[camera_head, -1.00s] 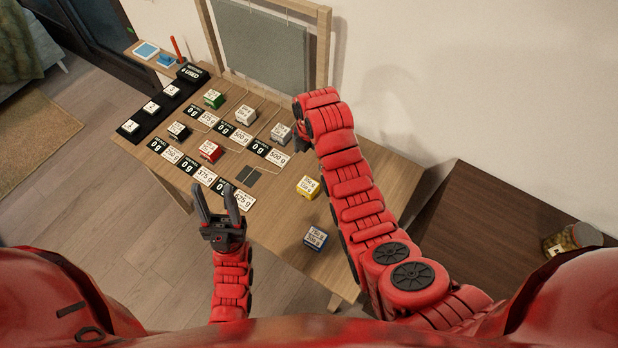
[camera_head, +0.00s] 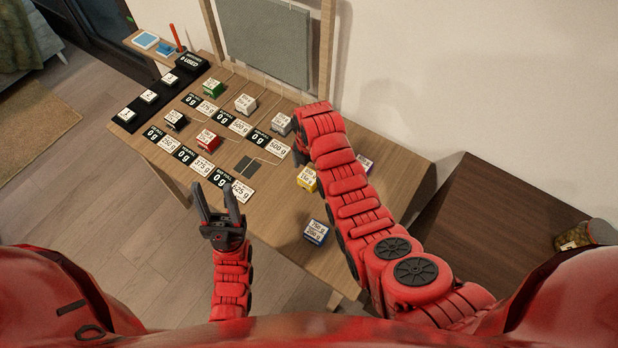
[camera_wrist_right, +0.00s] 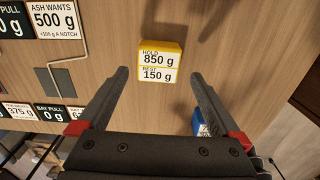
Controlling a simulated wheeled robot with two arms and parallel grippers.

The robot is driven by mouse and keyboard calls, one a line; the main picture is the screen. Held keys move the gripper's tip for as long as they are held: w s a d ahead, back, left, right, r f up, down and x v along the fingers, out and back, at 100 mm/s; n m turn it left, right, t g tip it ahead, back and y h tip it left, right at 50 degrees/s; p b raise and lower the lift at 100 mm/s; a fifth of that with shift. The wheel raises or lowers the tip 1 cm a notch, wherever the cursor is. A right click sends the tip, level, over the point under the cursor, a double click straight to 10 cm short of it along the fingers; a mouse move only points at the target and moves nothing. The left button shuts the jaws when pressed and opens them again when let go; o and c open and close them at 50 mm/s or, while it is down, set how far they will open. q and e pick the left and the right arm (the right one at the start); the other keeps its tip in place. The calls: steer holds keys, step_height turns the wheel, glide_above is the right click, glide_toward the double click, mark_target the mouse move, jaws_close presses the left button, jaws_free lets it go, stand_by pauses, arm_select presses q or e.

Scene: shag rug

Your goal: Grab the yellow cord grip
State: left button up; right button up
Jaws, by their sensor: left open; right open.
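The yellow cord grip (camera_head: 307,179) is a small block with a white label on the wooden table, partly beside my right arm. In the right wrist view the yellow cord grip (camera_wrist_right: 160,62) reads "HOLD 850 g, REST 150 g" and lies ahead of and between the fingertips. My right gripper (camera_wrist_right: 157,80) is open and empty above the table, not touching the block. In the head view its fingers (camera_head: 300,155) are mostly hidden by the arm. My left gripper (camera_head: 218,195) is open and empty over the table's near left edge.
A blue block (camera_head: 316,232) sits nearer on the table. Red (camera_head: 206,139), green (camera_head: 212,87) and other blocks stand among weight labels and cords at the left. A grey panel (camera_head: 268,42) stands behind.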

mark_target(309, 176)
steer(key=shift+f, duration=0.4)
steer(key=shift+f+p, duration=0.55)
steer(key=shift+p, duration=0.15)
steer(key=shift+w+f, duration=0.15)
steer(key=shift+f, duration=1.75)
steer(key=c, duration=1.4)
steer(key=shift+r, duration=0.1)
